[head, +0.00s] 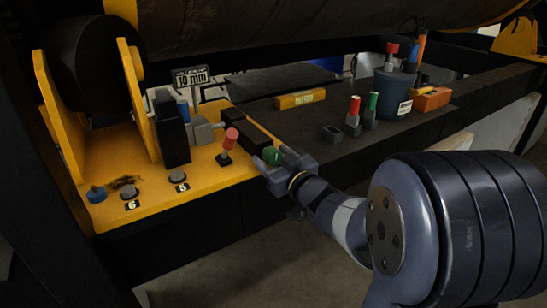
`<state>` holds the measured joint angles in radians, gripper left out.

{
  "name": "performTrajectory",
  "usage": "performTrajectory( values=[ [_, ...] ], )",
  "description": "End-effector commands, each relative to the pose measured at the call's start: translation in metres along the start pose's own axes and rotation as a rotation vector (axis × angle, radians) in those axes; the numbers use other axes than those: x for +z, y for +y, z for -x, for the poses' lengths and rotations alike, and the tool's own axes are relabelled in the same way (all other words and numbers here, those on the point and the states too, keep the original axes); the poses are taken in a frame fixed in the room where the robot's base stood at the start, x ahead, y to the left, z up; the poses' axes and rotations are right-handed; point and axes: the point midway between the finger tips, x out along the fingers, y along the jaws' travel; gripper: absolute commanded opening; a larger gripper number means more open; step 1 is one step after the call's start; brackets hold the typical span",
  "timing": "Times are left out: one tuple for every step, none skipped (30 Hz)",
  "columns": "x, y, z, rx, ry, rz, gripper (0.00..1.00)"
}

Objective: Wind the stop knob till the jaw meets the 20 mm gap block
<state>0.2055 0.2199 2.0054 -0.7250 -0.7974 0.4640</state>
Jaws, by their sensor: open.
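A green knob (271,156) sits at the right end of the yellow fixture plate (215,172). My gripper (280,160) is open around or just in front of it; I cannot tell if the fingers touch it. A grey block (205,130), perhaps the jaw, stands beside a tall black block (171,130) with a blue part (183,110) behind. Low black blocks (245,130) lie between the grey block and the green knob. No block marked 20 mm can be made out.
A red-topped lever (229,142) stands close left of my gripper. Two grey buttons with number labels and a blue knob (96,194) are at the front left. A yellow level (301,98), a dark blue canister (393,93) and an orange block (432,99) stand on the dark bench.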

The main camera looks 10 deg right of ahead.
Motion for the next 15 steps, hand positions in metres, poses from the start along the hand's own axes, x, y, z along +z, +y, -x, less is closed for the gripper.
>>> performTrajectory(
  values=[
    [0.0000,0.0001,0.0001,0.000,0.000,0.000,0.58],
    [-0.0001,0.0001,0.0002,0.000,0.000,0.000,0.55],
    [-0.0001,0.0001,0.0002,0.000,0.000,0.000,0.52],
    [-0.0001,0.0001,0.0002,0.000,0.000,0.000,0.50],
    [-0.0001,0.0001,0.0002,0.000,0.000,0.000,0.47],
    [-0.0001,0.0001,0.0003,0.000,0.000,0.000,0.44],
    [-0.0001,0.0001,0.0003,0.000,0.000,0.000,0.41],
    [-0.0001,0.0001,0.0003,0.000,0.000,0.000,0.39],
    [-0.0001,0.0001,0.0003,0.000,0.000,0.000,0.36],
    [-0.0001,0.0001,0.0003,0.000,0.000,0.000,0.33],
    [-0.0001,0.0001,0.0003,0.000,0.000,0.000,0.31],
    [-0.0002,0.0001,0.0003,0.000,0.000,0.000,0.28],
    [-0.0001,0.0001,0.0004,0.000,0.000,0.000,0.25],
    [-0.0002,0.0001,0.0004,0.000,0.000,0.000,0.23],
    [-0.0002,0.0001,0.0004,0.000,0.000,0.000,0.19]
  ],
)
